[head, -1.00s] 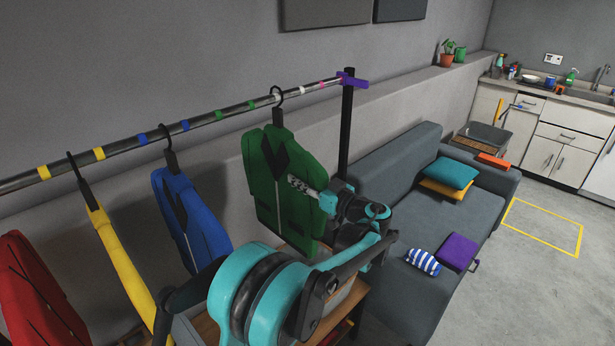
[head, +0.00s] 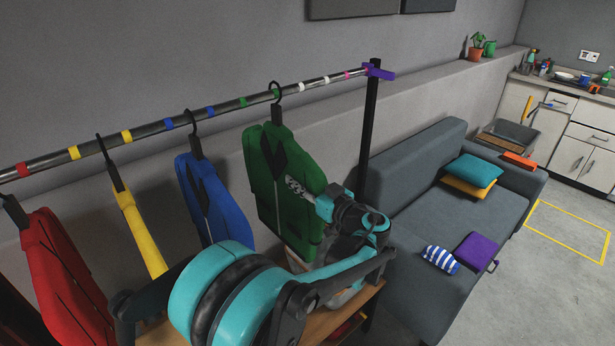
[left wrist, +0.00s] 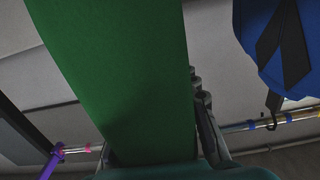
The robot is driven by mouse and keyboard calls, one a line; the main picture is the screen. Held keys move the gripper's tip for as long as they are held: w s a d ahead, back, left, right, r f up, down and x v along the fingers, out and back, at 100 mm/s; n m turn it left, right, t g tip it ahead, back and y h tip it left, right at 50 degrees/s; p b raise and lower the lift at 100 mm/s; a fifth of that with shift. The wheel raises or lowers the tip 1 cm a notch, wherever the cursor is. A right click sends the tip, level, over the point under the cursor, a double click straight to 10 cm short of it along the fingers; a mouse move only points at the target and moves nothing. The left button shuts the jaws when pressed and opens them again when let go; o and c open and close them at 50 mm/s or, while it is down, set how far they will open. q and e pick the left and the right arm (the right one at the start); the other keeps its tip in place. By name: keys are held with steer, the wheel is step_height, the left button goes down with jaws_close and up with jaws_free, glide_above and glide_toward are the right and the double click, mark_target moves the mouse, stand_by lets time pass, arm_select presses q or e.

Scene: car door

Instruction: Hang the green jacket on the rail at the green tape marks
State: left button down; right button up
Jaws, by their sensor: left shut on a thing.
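The green jacket (head: 285,180) hangs upright from a hanger with a dark hook. The hook lines up with the rail (head: 100,145) at the right-hand green tape mark (head: 275,95); the other green mark (head: 242,101) is to its left. I cannot tell whether the hook bears on the rail or is just in front of it. My right gripper is not in view.
A blue jacket (head: 212,200) hangs close on the left, then a yellow one (head: 140,232) and a red one (head: 62,270). The rail's post (head: 369,130) with a purple end piece (head: 378,71) stands right. A grey sofa (head: 430,200) is beyond.

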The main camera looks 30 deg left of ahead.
arm_select(q)
steer(key=s, duration=0.1)
steer(key=s+a, duration=0.1)
steer(key=s, duration=0.1)
steer(key=s+a+f, duration=0.1)
steer(key=shift+s, duration=0.3)
stand_by(0.5)
steer(key=c, duration=1.1)
jaws_free()
steer(key=shift+o, duration=0.2)
steer(key=v, duration=1.2)
steer(key=shift+d+f, duration=0.1)
steer(key=shift+d, duration=0.05)
